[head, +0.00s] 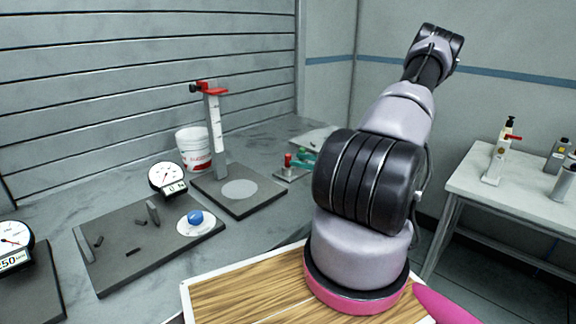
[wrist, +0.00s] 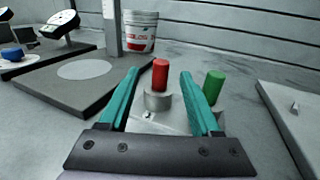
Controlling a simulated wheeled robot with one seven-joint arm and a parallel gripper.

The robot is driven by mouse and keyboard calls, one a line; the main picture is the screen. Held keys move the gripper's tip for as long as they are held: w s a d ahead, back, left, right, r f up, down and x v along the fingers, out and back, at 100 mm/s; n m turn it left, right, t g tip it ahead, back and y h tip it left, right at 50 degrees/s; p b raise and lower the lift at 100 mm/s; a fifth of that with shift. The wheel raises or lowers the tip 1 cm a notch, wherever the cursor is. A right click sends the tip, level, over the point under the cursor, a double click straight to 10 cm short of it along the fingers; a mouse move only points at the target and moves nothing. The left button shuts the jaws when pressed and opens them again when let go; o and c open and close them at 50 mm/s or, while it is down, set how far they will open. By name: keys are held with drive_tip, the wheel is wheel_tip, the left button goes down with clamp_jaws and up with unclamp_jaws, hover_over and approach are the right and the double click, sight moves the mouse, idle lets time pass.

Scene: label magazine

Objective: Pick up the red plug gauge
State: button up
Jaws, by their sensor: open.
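The red plug gauge (wrist: 160,76) is a short red cylinder standing upright in a round grey metal seat (wrist: 158,101). It also shows in the head view (head: 288,160), left of my arm. My gripper (wrist: 159,72) is open, with one teal finger on each side of the red plug gauge in the wrist view. Gaps show between the plug and both fingers; how far the tips reach past it I cannot tell. In the head view my arm hides most of the gripper.
A green plug (wrist: 213,86) stands close behind the right finger. A dark stand plate (wrist: 50,90) with an upright column lies to the left, a white bucket (wrist: 140,32) behind. A pale plate with a small pin (wrist: 293,108) lies at right. Several dial gauges stand farther left.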

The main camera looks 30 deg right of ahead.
drive_tip(key=x, duration=0.8)
drive_tip(key=shift+w+r, duration=0.1)
drive_tip(key=shift+r, duration=0.1)
clamp_jaws()
